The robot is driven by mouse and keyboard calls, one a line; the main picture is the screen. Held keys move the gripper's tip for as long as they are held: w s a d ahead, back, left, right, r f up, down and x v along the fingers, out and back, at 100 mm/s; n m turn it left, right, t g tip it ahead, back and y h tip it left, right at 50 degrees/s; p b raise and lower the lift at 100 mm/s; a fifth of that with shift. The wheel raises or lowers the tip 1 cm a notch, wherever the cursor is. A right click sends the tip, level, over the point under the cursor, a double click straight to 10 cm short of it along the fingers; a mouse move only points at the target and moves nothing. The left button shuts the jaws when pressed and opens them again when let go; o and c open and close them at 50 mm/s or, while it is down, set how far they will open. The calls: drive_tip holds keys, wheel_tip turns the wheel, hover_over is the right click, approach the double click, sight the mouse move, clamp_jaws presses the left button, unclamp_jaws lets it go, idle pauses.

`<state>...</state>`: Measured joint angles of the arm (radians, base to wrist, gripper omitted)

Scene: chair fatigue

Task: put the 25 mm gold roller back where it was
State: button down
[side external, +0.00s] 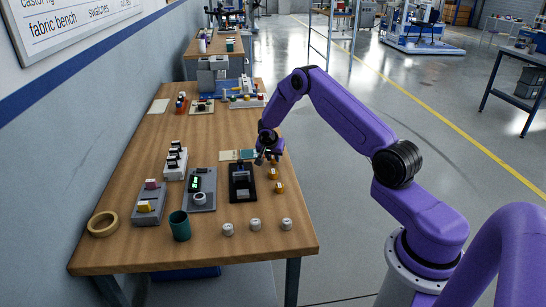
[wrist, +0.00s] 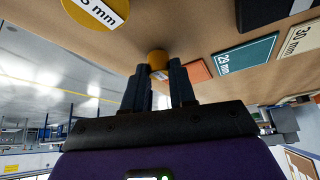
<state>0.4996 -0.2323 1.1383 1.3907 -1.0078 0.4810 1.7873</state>
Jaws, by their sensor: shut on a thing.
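My gripper (side external: 268,158) is low over the right edge of the table, at the far end of the gold rollers. In the wrist view its fingers (wrist: 158,78) are shut on a small gold roller (wrist: 157,59), whose size marking cannot be read. The fingers mostly hide that roller in the side view. Two other gold rollers, one nearer the gripper (side external: 273,174) and one nearer the camera (side external: 279,187), stand on the wood. A gold roller top with a partly cut-off "mm" label (wrist: 98,10) shows at the wrist view's upper left.
Flat cards lie beside the gripper: a salmon one (wrist: 199,70), a teal one (wrist: 246,55) and a cream one marked 30 mm (wrist: 297,40). A black fixture (side external: 242,184) stands to the left. Several white rollers (side external: 255,224) stand nearer the camera. The table's right edge is close.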

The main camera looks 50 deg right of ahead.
drive_tip(key=shift+f, duration=0.15)
drive_tip(key=c, duration=0.9)
unclamp_jaws()
